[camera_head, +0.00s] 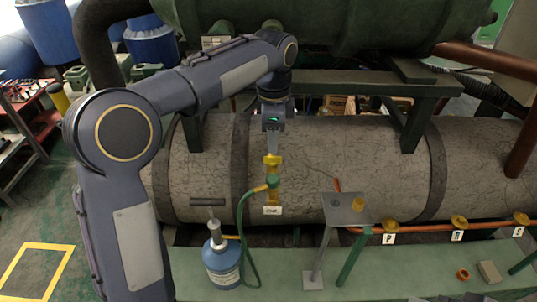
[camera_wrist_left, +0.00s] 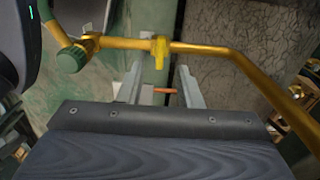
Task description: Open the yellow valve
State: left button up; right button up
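The yellow valve (camera_head: 272,160) is in front of the big grey cylinder in the head view, above a green-capped fitting (camera_head: 272,181). In the left wrist view its small yellow handle (camera_wrist_left: 159,52) sits on a yellow pipe (camera_wrist_left: 205,48), with a green knob (camera_wrist_left: 72,58) to the left. My left gripper (camera_head: 272,147) is just above the valve in the head view. In the left wrist view the left gripper (camera_wrist_left: 159,78) is open, its two grey fingers apart and pointing at the handle, with nothing held. Contact with the handle cannot be told. My right gripper is not in view.
A green hose (camera_head: 243,240) runs from the fitting to a blue and white bottle (camera_head: 222,262). A small metal stand (camera_head: 345,209) is right of the valve. Orange piping with several yellow valves labelled P, R and S (camera_head: 522,219) runs along the right.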

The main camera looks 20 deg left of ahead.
aim_at(272, 157)
pick_arm(q)
notch_tip(272, 157, down, 6)
jog(key=shift+r, duration=0.25)
grip_shut()
